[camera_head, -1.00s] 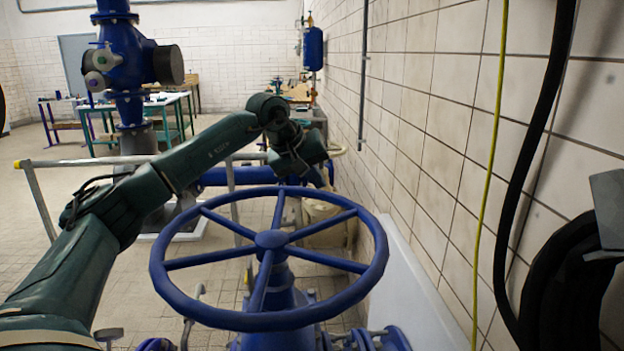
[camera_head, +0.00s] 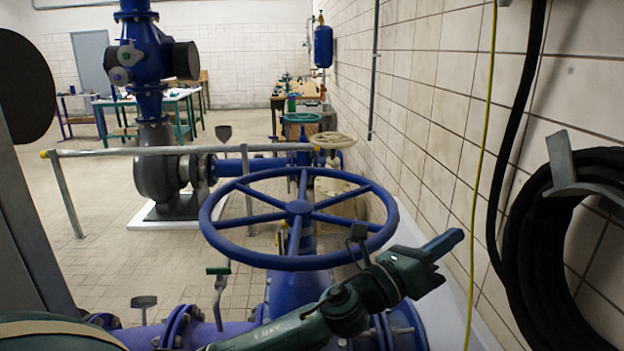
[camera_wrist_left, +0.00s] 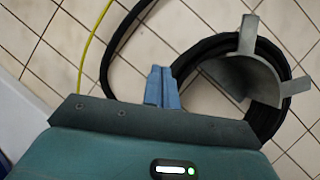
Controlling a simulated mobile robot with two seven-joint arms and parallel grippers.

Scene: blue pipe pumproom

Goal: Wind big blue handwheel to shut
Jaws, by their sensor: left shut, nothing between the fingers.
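The big blue handwheel (camera_head: 299,208) lies flat on its blue valve in the middle of the head view, with several spokes joining its hub and rim. My left arm comes in low from the left and passes in front of the wheel. My left gripper (camera_head: 452,240) is to the right of the wheel's near right rim, toward the tiled wall, pointing up and right. Its blue fingers are shut and empty. The fingers show in the left wrist view (camera_wrist_left: 162,86) too, where the wheel does not appear. My right gripper is not in view.
A coiled black hose (camera_head: 545,245) hangs on a bracket (camera_head: 580,175) on the right wall, beyond my left gripper.

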